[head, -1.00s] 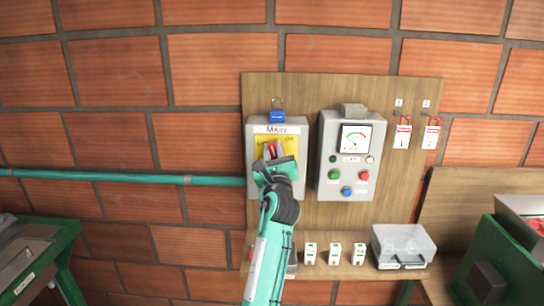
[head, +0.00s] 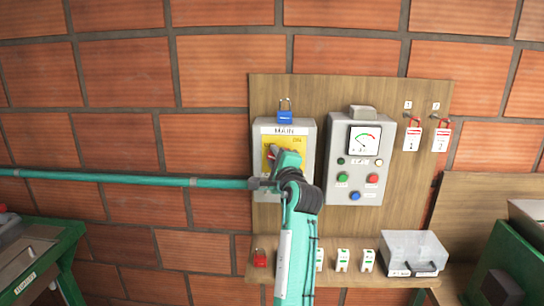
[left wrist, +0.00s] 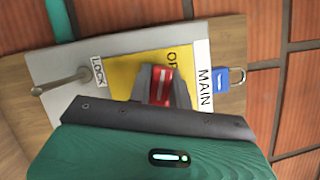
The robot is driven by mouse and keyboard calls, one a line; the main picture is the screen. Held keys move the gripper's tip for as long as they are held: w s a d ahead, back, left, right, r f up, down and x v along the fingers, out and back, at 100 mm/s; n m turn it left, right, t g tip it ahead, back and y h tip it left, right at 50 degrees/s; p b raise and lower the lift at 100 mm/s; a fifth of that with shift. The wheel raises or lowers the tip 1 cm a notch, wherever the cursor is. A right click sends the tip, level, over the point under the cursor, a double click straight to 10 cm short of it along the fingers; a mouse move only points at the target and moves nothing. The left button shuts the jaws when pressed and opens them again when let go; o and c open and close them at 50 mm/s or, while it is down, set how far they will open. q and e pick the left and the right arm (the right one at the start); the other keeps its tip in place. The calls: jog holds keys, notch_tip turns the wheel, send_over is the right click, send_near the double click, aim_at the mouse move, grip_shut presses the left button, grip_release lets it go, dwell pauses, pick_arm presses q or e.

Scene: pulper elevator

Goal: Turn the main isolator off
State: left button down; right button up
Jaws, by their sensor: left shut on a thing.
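The main isolator (head: 308,130) is a grey box with a yellow plate (head: 299,149), labelled MAIN, on the wooden board. My left gripper (head: 274,154) is at the plate, its wrist covering the lower part of the box. In the left wrist view its two fingers (left wrist: 161,86) are shut on the red isolator handle (left wrist: 161,80). The isolator's plate lies rotated in that view, with MAIN at right, part of OFF at the top and LOCK at left. ON shows at the plate's upper right in the head view. The handle's exact angle is hard to tell. My right gripper is not in view.
A blue padlock (head: 285,117) hangs at the isolator's top. A grey control box (head: 354,195) with a meter and buttons stands close on the right. Red-and-white tags (head: 412,139) hang further right. A shelf (head: 300,273) below holds a red padlock (head: 259,258) and a clear case (head: 413,251).

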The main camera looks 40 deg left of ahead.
pick_arm(q)
jog(key=shift+a+f+n+g+h, duration=0.15)
jog(key=shift+n+g+h, duration=0.1)
jog(key=shift+n, duration=0.65)
jog(key=shift+d+f+n+g+h, duration=0.15)
jog(key=shift+n+g, duration=0.1)
jog(key=shift+n, duration=0.65)
jog(key=shift+a, duration=0.1)
jog(key=c, duration=1.3)
grip_release()
jog(key=shift+f+p, duration=0.1)
jog(key=shift+p, duration=0.2)
